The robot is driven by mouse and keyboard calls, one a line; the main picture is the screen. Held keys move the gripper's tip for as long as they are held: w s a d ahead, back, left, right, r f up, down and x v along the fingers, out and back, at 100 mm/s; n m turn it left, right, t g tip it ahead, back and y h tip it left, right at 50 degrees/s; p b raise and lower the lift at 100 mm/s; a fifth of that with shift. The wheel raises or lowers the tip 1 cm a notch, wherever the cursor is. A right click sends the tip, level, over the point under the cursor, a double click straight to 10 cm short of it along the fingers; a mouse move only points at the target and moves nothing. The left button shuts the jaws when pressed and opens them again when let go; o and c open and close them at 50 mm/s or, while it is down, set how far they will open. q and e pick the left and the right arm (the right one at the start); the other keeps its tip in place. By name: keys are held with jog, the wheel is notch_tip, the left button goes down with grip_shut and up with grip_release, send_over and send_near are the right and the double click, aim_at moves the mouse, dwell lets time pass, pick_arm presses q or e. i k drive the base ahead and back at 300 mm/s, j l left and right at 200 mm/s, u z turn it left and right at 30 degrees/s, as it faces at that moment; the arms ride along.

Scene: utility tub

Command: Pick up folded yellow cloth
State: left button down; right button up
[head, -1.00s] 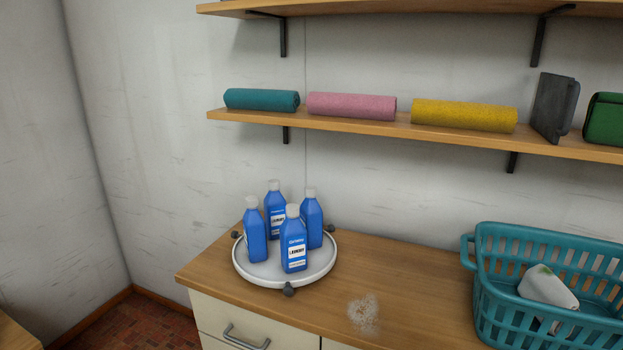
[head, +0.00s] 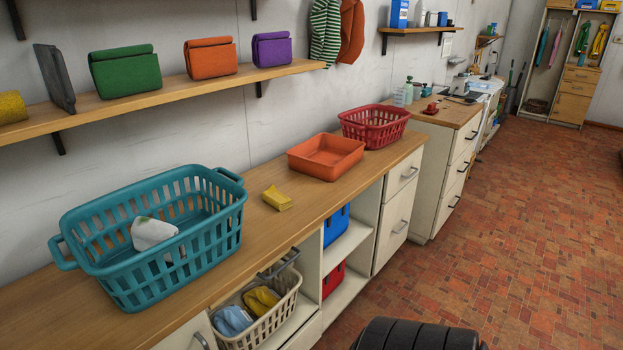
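A small folded yellow cloth (head: 277,198) lies on the wooden countertop in the head view. It sits between the teal basket on its left and the orange tray on its right, apart from both. Another yellow cloth (head: 262,300) lies in a beige basket on the low shelf under the counter, partly hidden by the basket. A yellow roll (head: 12,107) shows at the left end of the wall shelf, cut off by the picture edge. Neither of my grippers is in view.
The teal basket (head: 105,225) holds a whitish cloth (head: 153,233). An orange tray (head: 326,167) and a red basket (head: 374,138) stand further along the counter. The wall shelf (head: 190,88) above holds folded green, orange and purple cloths. Open tiled floor (head: 500,220) lies to the right.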

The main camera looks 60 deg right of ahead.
aim_at(275, 199)
jog(key=z, duration=1.8)
jog(key=i+l+u, duration=0.1)
jog(key=l, duration=0.25)
jog(key=i+l+u, duration=0.15)
jog(key=i+l, duration=0.15)
jog(key=l, duration=0.1)
